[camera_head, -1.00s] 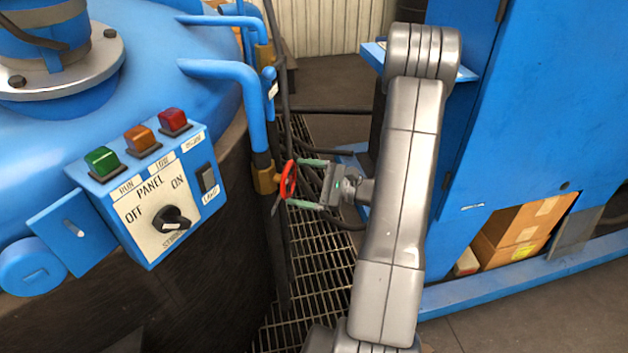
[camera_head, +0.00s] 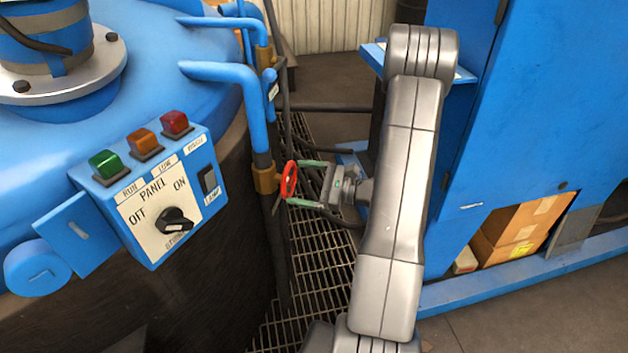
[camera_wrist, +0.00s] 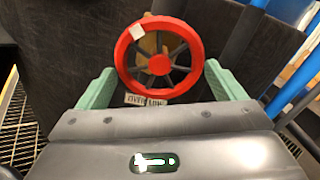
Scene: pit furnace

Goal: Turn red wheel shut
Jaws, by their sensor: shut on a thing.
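The red wheel (camera_head: 290,180) is a small spoked handwheel on a brass valve at the blue pipe, right of the control panel. In the wrist view the wheel (camera_wrist: 159,64) faces me, with a dark spoked middle, a red hub and a white mark on its upper left rim. My gripper (camera_head: 296,182) reaches it from the right. Its two green fingers lie on opposite sides of the rim, shut on the wheel. In the wrist view the fingers stand left and right of the rim's lower half. A label (camera_wrist: 146,100) partly shows below the wheel; I cannot read all of it.
The control panel (camera_head: 155,215) with lamps and a knob sits on the furnace at left. The blue pipe (camera_head: 255,110) runs down just above the wheel. A blue cabinet (camera_head: 540,110) stands right of my arm. Floor grating (camera_head: 310,265) lies below.

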